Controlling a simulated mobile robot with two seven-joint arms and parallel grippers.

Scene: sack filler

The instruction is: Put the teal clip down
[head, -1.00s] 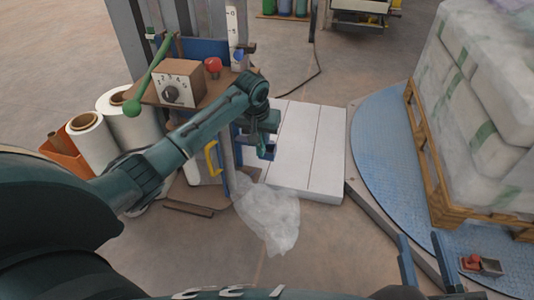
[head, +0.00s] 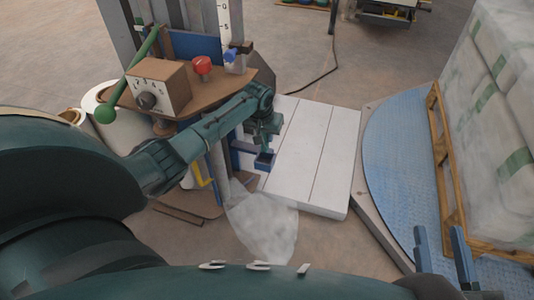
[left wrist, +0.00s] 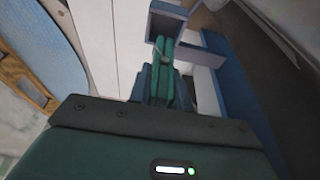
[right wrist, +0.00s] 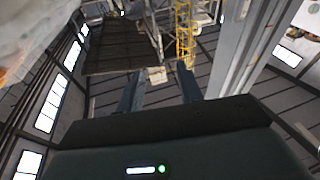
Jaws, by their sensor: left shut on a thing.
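The teal clip (left wrist: 163,62) is held between the fingers of my left gripper (left wrist: 158,88) in the left wrist view. Its far end is at the mouth of a small blue open-topped holder (left wrist: 168,14); I cannot tell whether it touches it. In the head view my left gripper (head: 264,148) points down just above the blue holder (head: 264,162), and the clip is hard to make out there. My right gripper (head: 440,250) is open and empty at the lower right, and its spread fingers show in the right wrist view (right wrist: 160,90).
A white slatted platform (head: 315,155) lies right of the holder. Clear film (head: 262,222) hangs below it. A blue turntable (head: 395,150) carries a pallet of wrapped sacks (head: 505,120).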

